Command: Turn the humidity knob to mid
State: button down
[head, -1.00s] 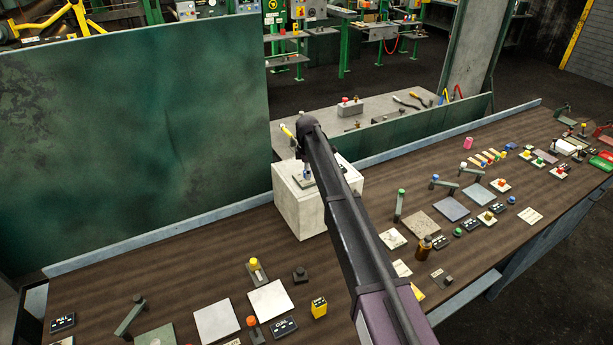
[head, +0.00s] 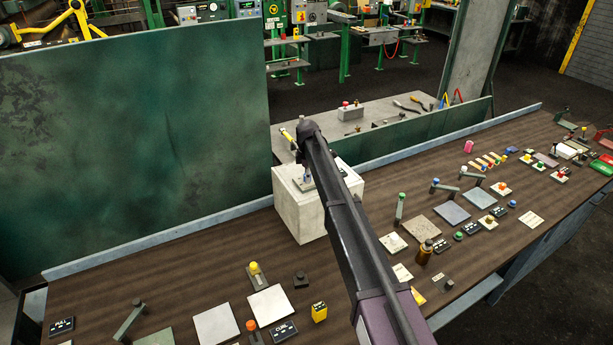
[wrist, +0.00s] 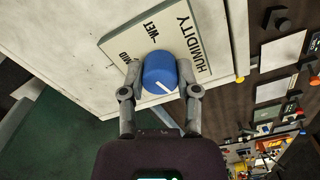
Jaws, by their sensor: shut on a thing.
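The humidity knob (wrist: 160,72) is a blue round knob with a white pointer line, on a light plate (wrist: 181,22) lettered HUMIDITY, WET and MID. In the wrist view the pointer line slants toward the lower right of the picture, on the knob's side nearest my palm. I cannot tell which mark it matches. My gripper (wrist: 159,75) is shut on the knob, one finger on each side. Part of the plate is hidden behind the knob and fingers. In the head view the plate sits on a pale block (head: 301,213), and my arm hides much of it.
The block stands on a brown bench (head: 180,265) near its back rail. A green panel (head: 130,150) rises at the left. Several other controls and plates lie around the bench, including a yellow box (head: 319,311) and a brown bottle (head: 424,252).

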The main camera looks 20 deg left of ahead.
jog(key=shift+m, duration=0.4)
jog(key=m, duration=0.9)
jog(key=shift+m, duration=0.4)
jog(key=m, duration=0.3)
jog(key=shift+d, duration=0.1)
jog(key=m, duration=0.7)
jog(key=shift+m, duration=0.4)
jog(key=m, duration=0.6)
jog(key=shift+s, duration=0.1)
jog(key=shift+m, duration=0.3)
